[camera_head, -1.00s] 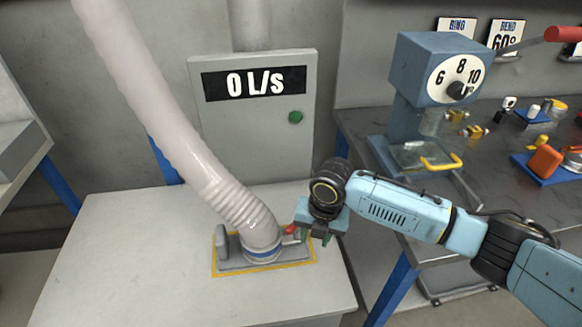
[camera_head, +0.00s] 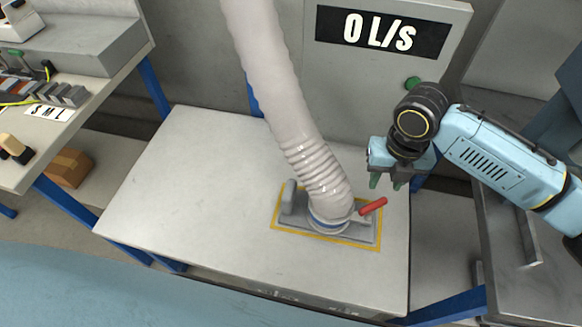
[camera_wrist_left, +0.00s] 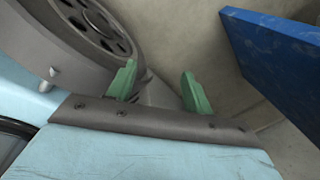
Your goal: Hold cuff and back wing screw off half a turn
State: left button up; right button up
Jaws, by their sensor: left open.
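The cuff (camera_head: 330,221), at the lower end of a pale ribbed hose (camera_head: 290,110), sits on a grey base plate (camera_head: 292,212) on the bench. A red-handled wing screw (camera_head: 373,206) sticks out from the cuff's right side, its handle pointing right and slightly up. My right gripper (camera_head: 386,182) is just above and right of the red handle, apart from it, with its green fingertips pointing down, spread and empty. My left gripper (camera_wrist_left: 159,75) is open and empty in the left wrist view and out of the head view. The wrist view does not show the cuff.
A yellow outline (camera_head: 377,247) surrounds the base plate. The white bench top (camera_head: 190,190) is clear to the left. A grey panel behind has a display reading 0 L/s (camera_head: 380,31). A blue slab (camera_wrist_left: 275,65) stands right of my left fingers. A cardboard box (camera_head: 68,167) lies left.

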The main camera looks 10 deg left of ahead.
pick_arm(q)
jog(key=s+r+m+g, duration=0.2)
jog(key=s+r+m, duration=0.25)
jog(key=m, duration=0.75)
jog(key=w+d+r+m+h, duration=0.2)
jog(key=w+d+r+h, duration=0.2)
jog(key=w+d+r, duration=0.3)
jog(key=w+d+r+m+h, duration=0.1)
jog(key=w+d+r+h, duration=0.25)
jog(key=d+r, duration=0.4)
jog(key=w+d+r+m+h, duration=0.2)
jog(key=w+d+r+m, duration=0.15)
jog(key=d+r, duration=0.4)
jog(key=w+d+r+m+h, duration=0.25)
jog(key=w+d+r, duration=0.2)
jog(key=r, duration=0.55)
jog(key=m+y, duration=0.4)
jog(key=y, duration=0.7)
send_near(289, 199)
jog(key=shift+w+a+f, duration=0.25)
jog(key=shift+w+f, duration=0.7)
jog(key=shift+w, duration=0.2)
notch_tip(289, 199, down, 13)
jog(key=shift+f, duration=0.1)
jog(key=shift+c, duration=0.4)
